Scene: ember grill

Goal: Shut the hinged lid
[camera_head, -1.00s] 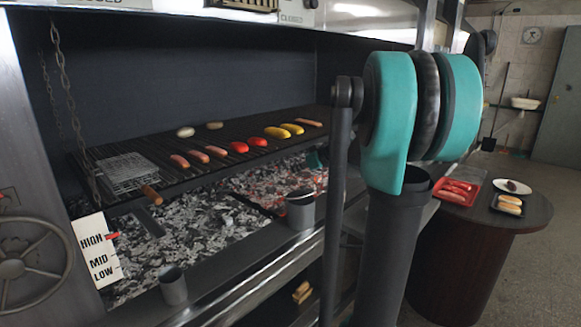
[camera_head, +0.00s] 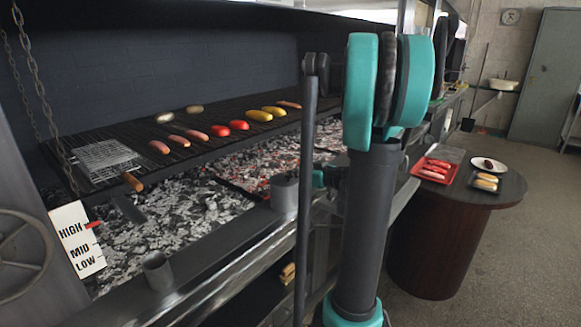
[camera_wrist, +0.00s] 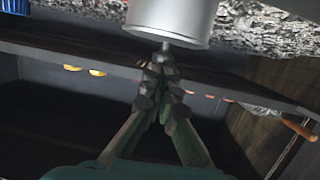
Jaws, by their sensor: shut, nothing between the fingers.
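A clear, raised panel (camera_head: 447,153) stands at the back of a red tray (camera_head: 433,170) of sausages on the round table; it looks like an open lid, but its hinge is too small to make out. My gripper (camera_wrist: 160,70) is shut and empty in the wrist view, with its fingertips just below a grey metal cylinder (camera_wrist: 172,18). I cannot tell whether they touch it. In the head view my arm hides most of the gripper, which is over the grill front, left of the table and apart from the tray.
The grill grate (camera_head: 215,118) holds sausages, peppers and a wire basket (camera_head: 105,158) above the coals. A grey can (camera_head: 284,192) stands on the front ledge. The round table (camera_head: 480,199) also holds a plate (camera_head: 489,164) and a bun tray (camera_head: 484,182). The floor at right is clear.

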